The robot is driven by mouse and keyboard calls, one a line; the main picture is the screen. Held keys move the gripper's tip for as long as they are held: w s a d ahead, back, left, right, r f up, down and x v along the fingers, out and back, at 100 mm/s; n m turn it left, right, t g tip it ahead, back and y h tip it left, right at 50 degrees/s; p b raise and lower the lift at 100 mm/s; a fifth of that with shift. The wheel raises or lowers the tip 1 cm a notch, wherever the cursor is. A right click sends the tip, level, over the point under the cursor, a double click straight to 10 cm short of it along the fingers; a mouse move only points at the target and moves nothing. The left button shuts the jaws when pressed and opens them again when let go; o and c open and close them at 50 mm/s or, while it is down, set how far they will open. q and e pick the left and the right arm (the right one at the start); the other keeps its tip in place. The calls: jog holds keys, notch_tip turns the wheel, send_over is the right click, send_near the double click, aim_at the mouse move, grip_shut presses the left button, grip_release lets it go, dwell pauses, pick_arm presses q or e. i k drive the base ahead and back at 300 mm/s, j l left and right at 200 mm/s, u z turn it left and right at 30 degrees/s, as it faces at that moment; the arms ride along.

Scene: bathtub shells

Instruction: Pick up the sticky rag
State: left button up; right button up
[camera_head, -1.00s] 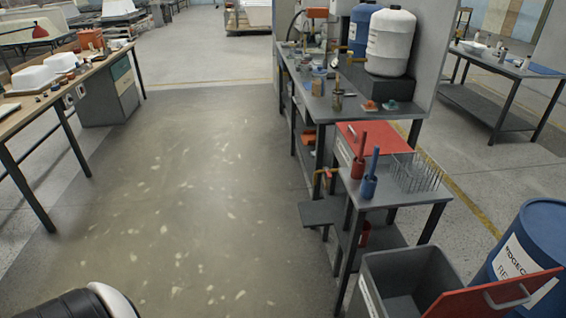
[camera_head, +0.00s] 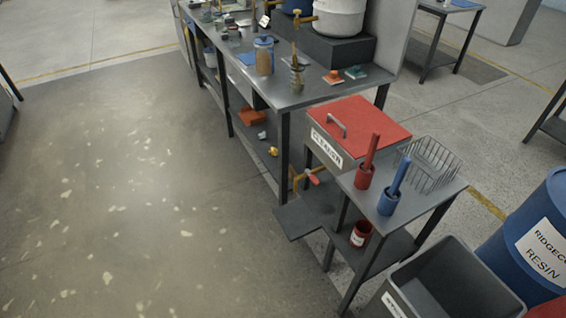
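I cannot make out for certain which thing is the sticky rag. An orange, block-like thing (camera_head: 252,116) lies on the lower shelf of the long workbench, with small pale and yellow bits beside it. A small orange-and-grey item (camera_head: 333,77) and a teal one (camera_head: 355,72) lie on the bench top near its front end. Neither of my grippers is in view.
The grey workbench (camera_head: 285,98) holds jars and tools. A red-lidded bin (camera_head: 358,128) adjoins a small table with red (camera_head: 367,165) and blue (camera_head: 392,190) handled holders and a wire rack (camera_head: 430,160). An open grey bin (camera_head: 450,280) and blue resin drum (camera_head: 535,240) stand right.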

aim_at(274, 151)
jog(key=i+j, duration=0.35)
jog(key=j, duration=0.2)
jog(key=i+j+z, duration=0.1)
jog(key=z, duration=0.3)
jog(key=i+j+z, duration=0.1)
jog(key=z, duration=0.25)
jog(key=i+j+z, duration=0.1)
jog(key=z, duration=0.3)
